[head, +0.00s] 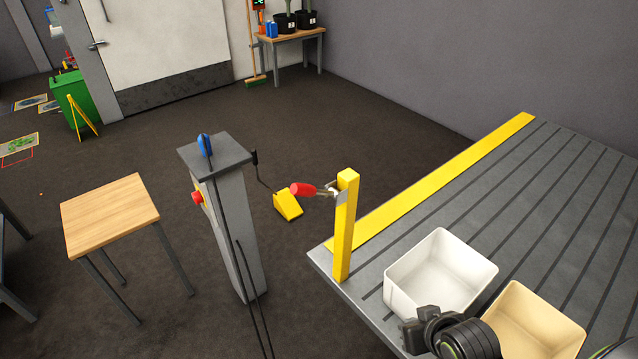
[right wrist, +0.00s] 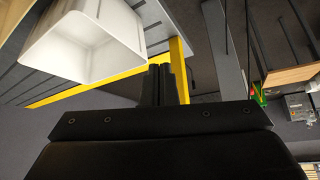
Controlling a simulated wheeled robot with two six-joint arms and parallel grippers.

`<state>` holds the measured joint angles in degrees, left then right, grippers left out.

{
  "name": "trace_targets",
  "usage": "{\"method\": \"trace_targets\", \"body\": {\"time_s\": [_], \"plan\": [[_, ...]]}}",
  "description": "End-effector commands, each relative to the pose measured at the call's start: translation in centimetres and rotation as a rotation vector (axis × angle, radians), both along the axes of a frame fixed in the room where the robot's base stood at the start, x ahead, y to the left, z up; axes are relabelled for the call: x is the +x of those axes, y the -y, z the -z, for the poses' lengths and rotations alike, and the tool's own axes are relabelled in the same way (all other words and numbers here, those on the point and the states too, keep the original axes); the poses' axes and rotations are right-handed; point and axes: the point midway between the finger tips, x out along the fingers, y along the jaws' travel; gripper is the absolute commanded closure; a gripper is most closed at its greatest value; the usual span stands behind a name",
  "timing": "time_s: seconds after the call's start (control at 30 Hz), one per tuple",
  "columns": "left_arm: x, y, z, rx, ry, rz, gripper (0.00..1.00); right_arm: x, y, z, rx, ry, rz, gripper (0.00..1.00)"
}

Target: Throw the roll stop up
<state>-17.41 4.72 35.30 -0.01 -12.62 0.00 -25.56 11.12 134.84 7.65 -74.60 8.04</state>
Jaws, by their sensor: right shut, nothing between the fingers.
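The roll stop is a lever with a red grip (head: 303,189) on a metal clamp near the top of a yellow post (head: 345,235). The grip sticks out to the left, about level. My right gripper (head: 418,326) is beside the white bin, below and right of the post, apart from the lever. In the right wrist view its fingers (right wrist: 161,84) are shut and empty, with the yellow post (right wrist: 181,66) just past them. The lever cannot be made out there. My left gripper is not in view.
A white bin (head: 402,297) and a tan bin (head: 548,322) stand on the grey slatted table (head: 585,205) with a yellow edge. A grey pedestal (head: 232,225) with a red button and a wooden stool (head: 108,213) stand left. A yellow wedge (head: 288,207) lies on the floor behind.

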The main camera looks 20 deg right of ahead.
Motion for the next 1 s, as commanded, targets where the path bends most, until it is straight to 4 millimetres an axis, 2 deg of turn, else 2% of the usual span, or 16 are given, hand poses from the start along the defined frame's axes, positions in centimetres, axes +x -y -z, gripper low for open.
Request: {"method": "trace_targets", "body": {"time_s": [0.03, 0.1, 0.2, 0.3, 0.43, 0.57, 0.77, 1.0], "plan": [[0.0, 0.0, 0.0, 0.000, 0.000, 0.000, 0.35, 3.5, -0.8, -3.7, 0.055, 0.148, -0.019, 1.00], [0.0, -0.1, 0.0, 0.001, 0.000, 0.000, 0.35, 7.0, -2.0, -7.4, 0.156, 0.305, -0.033, 1.00], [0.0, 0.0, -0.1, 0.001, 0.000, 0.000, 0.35, 10.8, -3.4, -12.2, 0.301, 0.487, -0.058, 1.00], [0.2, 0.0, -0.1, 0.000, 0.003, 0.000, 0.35, 13.5, -4.5, -16.6, 0.441, 0.629, -0.083, 1.00], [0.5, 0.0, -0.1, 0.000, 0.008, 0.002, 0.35, 15.4, -5.4, -21.0, 0.586, 0.749, -0.110, 1.00], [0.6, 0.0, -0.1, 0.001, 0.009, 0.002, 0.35, 16.2, -5.7, -23.0, 0.659, 0.799, -0.122, 1.00], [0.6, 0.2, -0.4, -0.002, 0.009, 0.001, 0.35, 17.9, -6.4, -23.3, 0.674, 0.806, -0.120, 1.00], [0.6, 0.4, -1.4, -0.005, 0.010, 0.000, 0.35, 22.3, -8.2, -23.2, 0.673, 0.804, -0.120, 1.00]]}}
